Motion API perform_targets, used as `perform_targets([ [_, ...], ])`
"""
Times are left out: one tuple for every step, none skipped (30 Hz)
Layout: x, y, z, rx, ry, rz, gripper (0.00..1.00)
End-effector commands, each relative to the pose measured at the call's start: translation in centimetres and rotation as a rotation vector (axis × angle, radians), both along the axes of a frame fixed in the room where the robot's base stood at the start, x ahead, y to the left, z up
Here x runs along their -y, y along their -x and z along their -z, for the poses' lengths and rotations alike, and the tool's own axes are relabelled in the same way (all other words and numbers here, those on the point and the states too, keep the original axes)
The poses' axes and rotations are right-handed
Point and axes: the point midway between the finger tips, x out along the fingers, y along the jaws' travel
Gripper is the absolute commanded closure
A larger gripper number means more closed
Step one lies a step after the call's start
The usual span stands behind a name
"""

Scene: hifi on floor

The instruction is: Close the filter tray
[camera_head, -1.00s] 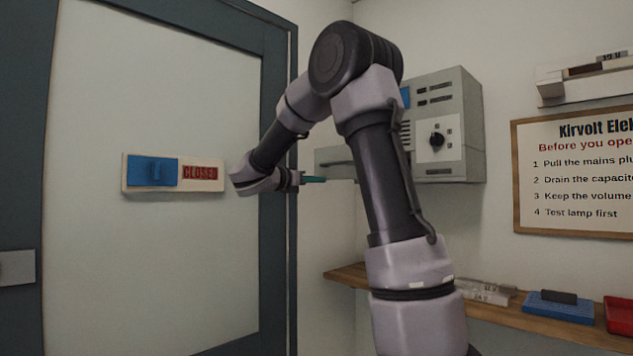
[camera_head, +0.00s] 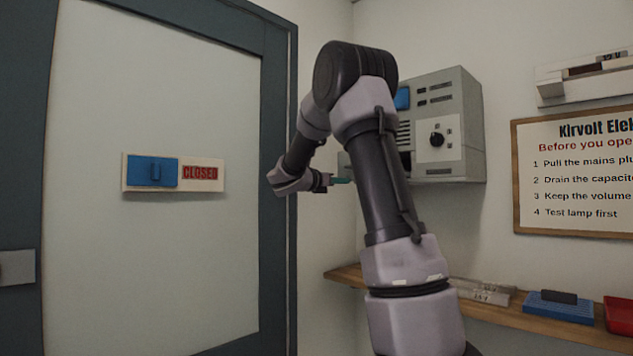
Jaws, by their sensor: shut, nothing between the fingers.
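The grey wall unit (camera_head: 460,110) has vents, a black knob and a blue part on its front. The filter tray (camera_head: 345,163) sticks out from the unit's left side. Only its left end shows; my arm hides the rest and where it enters the unit. My gripper (camera_head: 343,181) is at the tray's left end, with its teal fingertips pointing right, shut and empty. I cannot tell whether the fingertips touch the tray.
A wooden shelf (camera_head: 345,275) below holds clear labelled boxes (camera_head: 485,292), a blue tray (camera_head: 558,308) and a red tray (camera_head: 620,315). A door (camera_head: 150,260) with a "CLOSED" sign (camera_head: 203,173) stands left. A notice board (camera_head: 580,175) hangs right.

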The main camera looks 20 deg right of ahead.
Motion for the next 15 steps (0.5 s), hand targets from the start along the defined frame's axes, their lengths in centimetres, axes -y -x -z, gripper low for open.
perform_targets([
  [1.3,-0.4,0.0,0.000,0.000,0.005,1.00],
  [2.0,-0.6,0.0,0.000,0.000,0.004,1.00],
  [2.8,-1.0,0.1,-0.001,0.000,0.003,1.00],
  [3.4,-1.2,0.1,-0.001,0.000,0.003,1.00],
  [4.1,-1.4,0.0,0.000,0.000,0.003,1.00],
  [4.8,-1.7,0.0,0.001,0.001,0.004,1.00],
  [5.3,-1.9,0.0,-0.001,0.000,0.002,1.00],
  [5.8,-2.1,0.0,-0.001,0.001,0.003,1.00],
  [6.4,-2.3,0.0,-0.001,0.001,0.002,1.00],
  [6.8,-2.5,0.0,0.000,0.001,0.002,1.00],
  [7.2,-2.6,0.0,0.000,0.000,0.002,1.00],
  [7.7,-2.8,0.0,0.000,0.000,0.001,1.00],
  [8.0,-2.9,0.0,0.001,0.000,0.002,1.00],
  [8.3,-3.0,0.0,0.001,0.000,0.002,1.00],
  [8.6,-3.1,0.0,0.000,0.000,0.001,1.00],
])
